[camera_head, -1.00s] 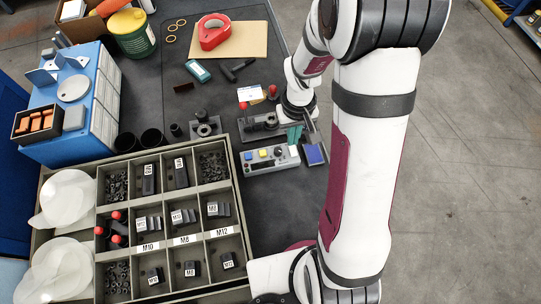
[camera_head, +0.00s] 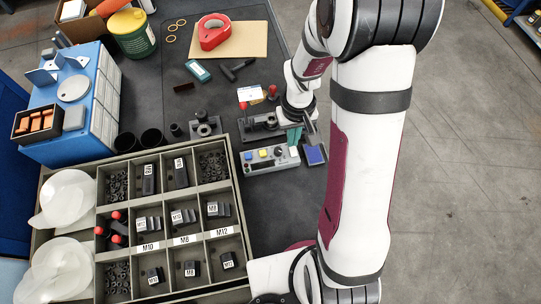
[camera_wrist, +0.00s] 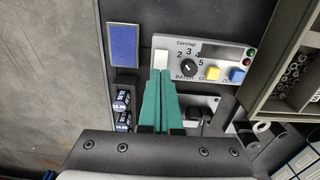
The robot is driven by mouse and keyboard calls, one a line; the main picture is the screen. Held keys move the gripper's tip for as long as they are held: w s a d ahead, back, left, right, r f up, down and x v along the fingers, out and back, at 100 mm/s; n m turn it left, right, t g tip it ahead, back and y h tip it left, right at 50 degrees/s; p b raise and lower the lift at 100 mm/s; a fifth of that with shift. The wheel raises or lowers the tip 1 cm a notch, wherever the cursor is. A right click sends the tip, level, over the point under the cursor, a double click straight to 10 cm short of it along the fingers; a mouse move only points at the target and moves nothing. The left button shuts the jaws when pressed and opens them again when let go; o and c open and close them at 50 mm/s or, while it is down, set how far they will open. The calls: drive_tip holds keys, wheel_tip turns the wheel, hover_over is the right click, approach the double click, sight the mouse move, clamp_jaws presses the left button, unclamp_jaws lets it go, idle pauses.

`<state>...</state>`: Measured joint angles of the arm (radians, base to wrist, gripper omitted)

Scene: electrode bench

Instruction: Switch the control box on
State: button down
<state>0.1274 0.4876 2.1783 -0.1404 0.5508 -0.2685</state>
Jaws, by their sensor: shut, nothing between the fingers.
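The control box (camera_head: 270,168) is a grey box on the dark bench in the head view. In the wrist view the control box (camera_wrist: 226,50) shows a black numbered dial (camera_wrist: 188,67), a yellow button (camera_wrist: 212,74), a blue button (camera_wrist: 237,76), and small green and red lamps at its right end. A white piece (camera_wrist: 160,42) is at the box's left end. My gripper (camera_wrist: 159,72) has teal fingers, shut together and empty, with tips just below the white piece; I cannot tell whether they touch. In the head view my gripper (camera_head: 295,137) is at the box's right end, partly hidden.
A blue pad (camera_head: 314,154) lies beside the box. A black fixture with a red knob (camera_head: 262,126) stands just behind it. A compartment tray of parts (camera_head: 237,180) stands close at the left. A red tape dispenser (camera_head: 213,32) lies farther back.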

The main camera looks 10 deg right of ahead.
drive_tip(key=shift+f, duration=0.6)
drive_tip(key=shift+r, duration=3.55)
drive_tip(key=s+a+r+m+y, duration=0.1)
drive_tip(key=s+a+r+m, duration=0.1)
drive_tip(key=s+r, duration=0.3)
drive_tip(key=s+a+r+m, duration=0.3)
drive_tip(key=s+a+r, duration=0.2)
drive_tip(key=s, duration=0.9)
drive_tip(key=shift+a+r+m+y, duration=0.3)
drive_tip(key=shift+r+y, duration=0.1)
